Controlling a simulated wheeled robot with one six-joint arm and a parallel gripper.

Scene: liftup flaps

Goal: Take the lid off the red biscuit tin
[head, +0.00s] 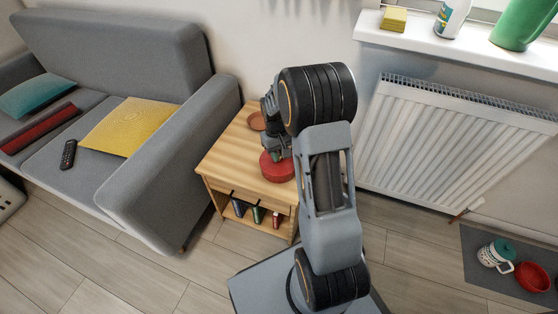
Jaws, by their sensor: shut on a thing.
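The red biscuit tin (277,169) stands on the wooden side table, close to its front right part. Its round red top and side show below my gripper. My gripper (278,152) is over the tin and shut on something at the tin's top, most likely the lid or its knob. My arm and the gripper body hide the back of the tin and the grip itself. I cannot tell whether the lid is apart from the tin.
The wooden side table (230,158) has a brown round dish (256,121) at the back and several books (256,214) on its lower shelf. A grey sofa (168,165) stands close on the left. A white radiator (455,140) is on the right wall.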

